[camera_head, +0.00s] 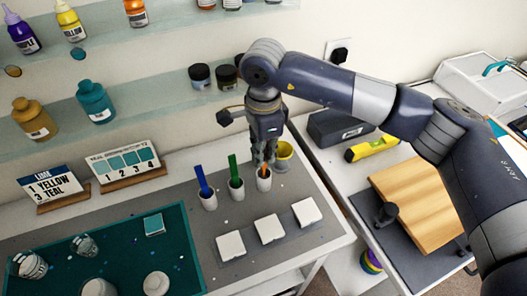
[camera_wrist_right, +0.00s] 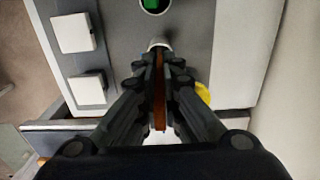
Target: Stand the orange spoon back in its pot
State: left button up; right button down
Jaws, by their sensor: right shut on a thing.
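My right gripper (camera_head: 264,160) points down and is shut on the orange spoon (camera_wrist_right: 160,95), which runs between its fingers in the wrist view. In the head view a bit of the orange spoon (camera_head: 265,171) shows just below the fingertips, at the mouth of the rightmost small white pot (camera_head: 264,184). The pot's pale rim also shows just beyond the fingertips in the wrist view (camera_wrist_right: 159,43). The spoon's lower end is hidden, so I cannot tell how deep it sits. My left gripper is not in view.
A green spoon (camera_head: 233,166) and a blue spoon (camera_head: 202,180) stand in neighbouring white pots. A yellow cup (camera_head: 284,150) stands close behind my right gripper. White square tiles (camera_head: 269,229) lie in front. A teal mat (camera_head: 190,270) is at the left.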

jog(key=c, duration=1.7)
grip_release()
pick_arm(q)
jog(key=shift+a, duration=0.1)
pick_arm(e)
jog(key=shift+r, duration=0.1)
notch_tip(320, 180, up, 12)
jog(key=shift+f, duration=0.1)
